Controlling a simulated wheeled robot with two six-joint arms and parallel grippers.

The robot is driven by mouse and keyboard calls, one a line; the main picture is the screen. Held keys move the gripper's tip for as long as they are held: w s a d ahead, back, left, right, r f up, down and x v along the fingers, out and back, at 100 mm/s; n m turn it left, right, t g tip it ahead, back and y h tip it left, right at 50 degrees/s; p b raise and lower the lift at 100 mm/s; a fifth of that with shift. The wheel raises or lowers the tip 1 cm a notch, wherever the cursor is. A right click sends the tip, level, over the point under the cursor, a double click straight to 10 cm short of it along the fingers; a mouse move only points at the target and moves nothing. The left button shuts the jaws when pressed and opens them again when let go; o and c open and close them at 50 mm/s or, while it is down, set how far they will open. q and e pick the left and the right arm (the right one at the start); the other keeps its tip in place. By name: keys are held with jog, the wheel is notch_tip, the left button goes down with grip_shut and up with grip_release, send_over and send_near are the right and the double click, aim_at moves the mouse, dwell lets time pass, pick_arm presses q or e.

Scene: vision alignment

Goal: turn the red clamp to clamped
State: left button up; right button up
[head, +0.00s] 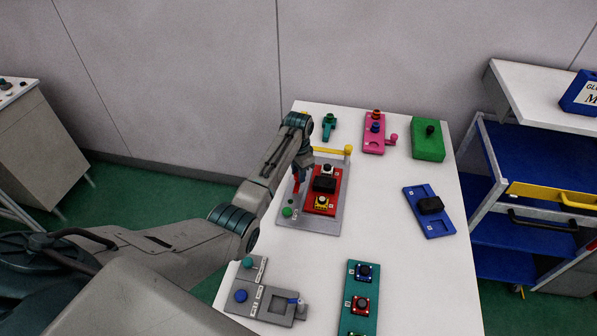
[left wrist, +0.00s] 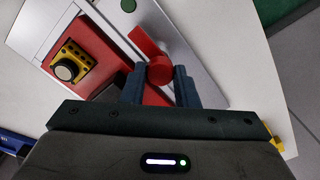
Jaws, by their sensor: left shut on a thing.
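The red clamp (left wrist: 148,44) is a short red lever with a round hub. It sits beside a red plate (left wrist: 100,50) on a grey base (head: 320,226). In the head view the clamp (head: 296,187) is a small red piece, partly hidden by my gripper. My left gripper (head: 302,171) reaches down over the base's left side. In the left wrist view its two dark fingers (left wrist: 160,85) lie on either side of the clamp's hub and are shut on it. The lever points away from the fingers, toward the upper left. My right gripper is not in view.
On the red plate stand a black block (head: 324,184) and a yellow part (head: 323,202). A yellow handle (head: 333,150) rises behind. A pink fixture (head: 374,141), a green box (head: 428,145) and a blue plate (head: 421,221) lie rightward. A grey panel (head: 272,306) lies at front.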

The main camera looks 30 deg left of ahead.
pick_arm(q)
jog(key=n+p, duration=0.3)
jog(key=shift+r+n, duration=0.25)
jog(key=shift+n, duration=0.15)
jog(key=n+p, duration=0.2)
jog(key=n, duration=0.3)
jog(key=shift+n+p, duration=0.3)
jog(key=shift+p, duration=0.05)
jog(key=n+p, duration=0.1)
jog(key=n, duration=0.2)
jog(key=shift+f, duration=0.1)
jog(key=n, duration=0.5)
jog(key=shift+a, duration=0.1)
jog(key=shift+n, duration=0.3)
jog(key=shift+w, duration=0.1)
jog(key=o, duration=1)
